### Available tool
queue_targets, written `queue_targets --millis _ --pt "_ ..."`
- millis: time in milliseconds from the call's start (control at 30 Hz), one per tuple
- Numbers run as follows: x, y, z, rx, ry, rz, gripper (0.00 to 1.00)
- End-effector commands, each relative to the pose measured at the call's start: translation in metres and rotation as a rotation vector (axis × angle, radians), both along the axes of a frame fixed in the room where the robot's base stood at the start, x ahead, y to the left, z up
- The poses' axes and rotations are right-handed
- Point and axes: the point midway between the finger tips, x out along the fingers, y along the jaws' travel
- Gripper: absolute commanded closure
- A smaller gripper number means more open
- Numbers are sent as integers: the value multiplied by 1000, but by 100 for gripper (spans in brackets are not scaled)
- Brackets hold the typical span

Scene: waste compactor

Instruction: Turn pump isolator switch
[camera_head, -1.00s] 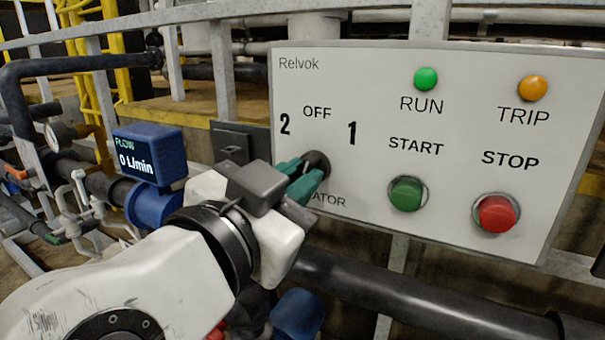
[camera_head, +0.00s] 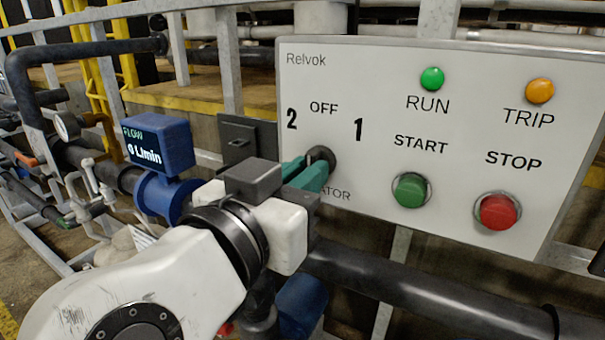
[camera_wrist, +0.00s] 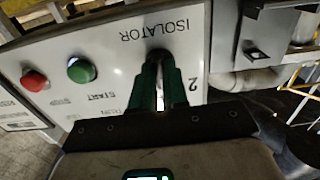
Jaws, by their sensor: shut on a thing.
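The isolator switch (camera_head: 322,157) is a dark round knob on the pale Relvok panel (camera_head: 370,75), below the marks 2, OFF and 1. My gripper (camera_head: 312,172) reaches it from the lower left, its green fingers shut on the knob. In the wrist view the fingers (camera_wrist: 160,80) point at the dark knob (camera_wrist: 158,57) under the upside-down word ISOLATOR. The fingers hide much of the knob, so I cannot tell which mark it points to. My gripper also covers part of the ISOLATOR label in the head view.
Right of the switch are a green START button (camera_head: 411,190) and a red STOP button (camera_head: 497,211), with a green RUN lamp (camera_head: 432,79) and an amber TRIP lamp (camera_head: 540,91) above. A blue flow meter (camera_head: 158,142) reading 0 L/min stands left. A black pipe (camera_head: 430,290) runs below.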

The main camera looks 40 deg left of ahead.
Motion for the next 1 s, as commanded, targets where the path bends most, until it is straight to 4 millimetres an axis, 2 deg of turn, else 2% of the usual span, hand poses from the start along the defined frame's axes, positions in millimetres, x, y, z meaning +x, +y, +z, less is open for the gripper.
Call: queue_targets --millis 133,167,400,733,867,1000 --pt "0 0 -1 0 2 0 100" --pt "0 0 -1 0 2 0 83" --pt "0 0 0 1 1 0 61" --pt "-6 -1 0 1 -1 1 61" --pt "-23 -4 -2 2 -1 3 61" --pt "-49 -11 -2 3 0 4 61"
